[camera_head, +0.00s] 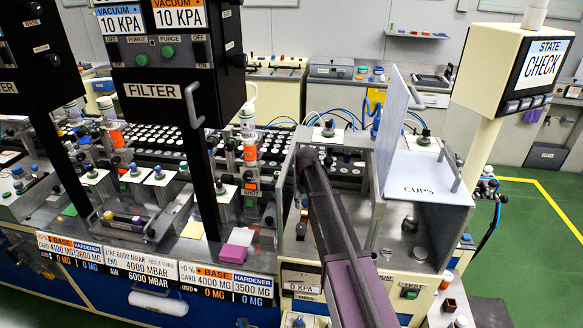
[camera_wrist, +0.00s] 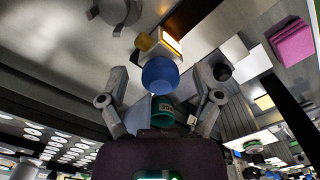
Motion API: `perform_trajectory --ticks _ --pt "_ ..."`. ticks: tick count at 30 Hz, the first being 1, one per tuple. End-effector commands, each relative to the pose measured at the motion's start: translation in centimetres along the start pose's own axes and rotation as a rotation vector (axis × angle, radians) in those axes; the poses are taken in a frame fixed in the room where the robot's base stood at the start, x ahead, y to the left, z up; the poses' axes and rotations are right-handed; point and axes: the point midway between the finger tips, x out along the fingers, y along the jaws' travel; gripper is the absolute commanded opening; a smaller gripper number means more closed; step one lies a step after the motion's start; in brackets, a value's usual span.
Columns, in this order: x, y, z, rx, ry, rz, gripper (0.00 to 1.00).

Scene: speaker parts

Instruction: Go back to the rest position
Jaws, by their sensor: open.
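In the wrist view my gripper (camera_wrist: 160,84) is open, with one grey finger on each side of the picture's middle. A round blue knob or cap (camera_wrist: 160,75) shows between the fingers, with a green part (camera_wrist: 163,111) below it. I see no contact between the fingers and the blue piece. In the head view my arm reaches from the bottom middle up to the bench, left of the CUPS box. My gripper's fingers cannot be made out there.
The open CUPS box (camera_head: 420,172) with a raised panel (camera_head: 393,128) stands close right of my arm. A STATE CHECK post (camera_head: 481,150) is further right. FILTER units (camera_head: 155,92) hang at left. A pink block (camera_head: 238,236) lies left. Green floor (camera_head: 530,225) is free at right.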

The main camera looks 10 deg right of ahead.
Motion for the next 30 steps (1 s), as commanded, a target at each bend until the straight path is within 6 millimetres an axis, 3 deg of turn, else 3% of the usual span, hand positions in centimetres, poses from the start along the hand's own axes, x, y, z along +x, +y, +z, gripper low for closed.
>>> perform_trajectory --ticks 5,11,17,30 --pt "-0.2 -0.2 0.5 0.009 0.0 0.0 0.83" --pt "-0.8 -1.4 3.0 0.055 -0.001 -0.002 0.83" --pt "-2.0 -4.0 7.8 0.14 -0.001 -0.002 0.83" --pt "-5.1 -10.7 20.9 0.387 -0.001 0.001 0.83"
